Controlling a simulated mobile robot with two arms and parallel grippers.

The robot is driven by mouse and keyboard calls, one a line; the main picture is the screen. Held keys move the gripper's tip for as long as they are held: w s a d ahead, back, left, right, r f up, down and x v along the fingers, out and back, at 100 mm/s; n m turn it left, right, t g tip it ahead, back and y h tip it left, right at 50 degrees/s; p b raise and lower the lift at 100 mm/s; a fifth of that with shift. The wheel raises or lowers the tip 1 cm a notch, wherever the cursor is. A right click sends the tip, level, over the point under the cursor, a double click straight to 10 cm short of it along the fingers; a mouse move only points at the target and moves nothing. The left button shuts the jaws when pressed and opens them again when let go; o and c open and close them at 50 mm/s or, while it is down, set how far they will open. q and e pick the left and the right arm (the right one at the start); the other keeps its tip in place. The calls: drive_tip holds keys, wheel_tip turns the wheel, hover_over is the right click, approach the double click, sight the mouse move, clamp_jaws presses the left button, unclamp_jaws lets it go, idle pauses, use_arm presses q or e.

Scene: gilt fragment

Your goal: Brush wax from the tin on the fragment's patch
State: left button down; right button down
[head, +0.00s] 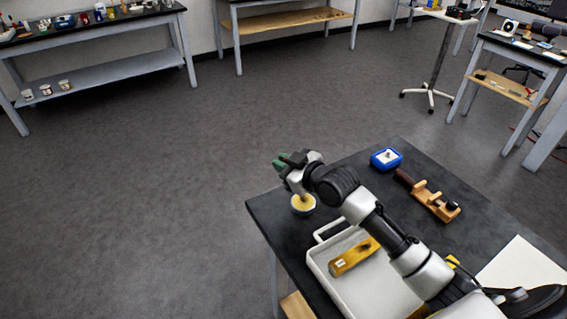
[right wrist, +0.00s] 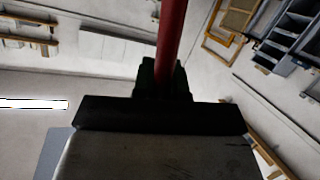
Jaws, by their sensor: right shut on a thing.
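My right gripper (head: 291,162) is over the far left corner of the black table, above a round tin (head: 304,205) with yellow wax. It is shut on a brush, whose red handle (right wrist: 172,40) shows in the right wrist view between the dark fingers. The bristles are hard to make out in the head view, so I cannot tell whether they touch the wax. The gilt fragment (head: 347,261) lies in the white tray (head: 322,268), nearer than the tin; it has a dark patch and a pale spot. My left gripper is not in view.
A blue box (head: 386,159) stands at the table's far edge. A wooden rest (head: 433,201) with a dark-handled tool is right of it. A white sheet (head: 522,268) lies at the right. My right arm crosses above the tray and hides part of it.

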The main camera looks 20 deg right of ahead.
drive_tip(key=shift+f, duration=0.15)
wheel_tip(320, 180, up, 7)
drive_tip(key=p, duration=0.7)
idle(0.9)
